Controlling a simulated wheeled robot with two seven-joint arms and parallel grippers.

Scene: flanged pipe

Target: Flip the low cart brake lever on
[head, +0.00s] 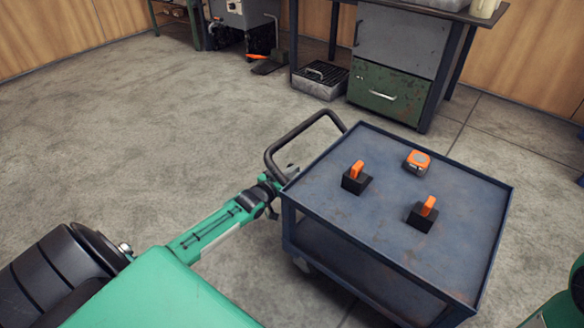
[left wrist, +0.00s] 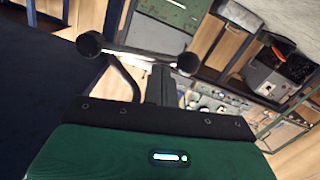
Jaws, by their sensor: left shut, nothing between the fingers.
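The blue-grey cart (head: 330,210) stands right of centre in the head view, with a black push handle (head: 303,133) at its left end. Two orange levers on black blocks stand on its top, one nearer the handle (head: 357,172) and one nearer the front right (head: 428,207). I cannot make out a separate low brake lever. My left gripper (head: 277,187) is shut and empty beside the cart's left corner, just below the handle. In the left wrist view, the dark cart side (left wrist: 35,70) fills the left. My right gripper is not in view.
An orange and grey box (head: 417,161) lies on the cart top. Behind stand a workbench with a green drawer cabinet (head: 388,95) and a black grated tray (head: 319,80) on the floor. The concrete floor (head: 150,130) left of the cart is clear.

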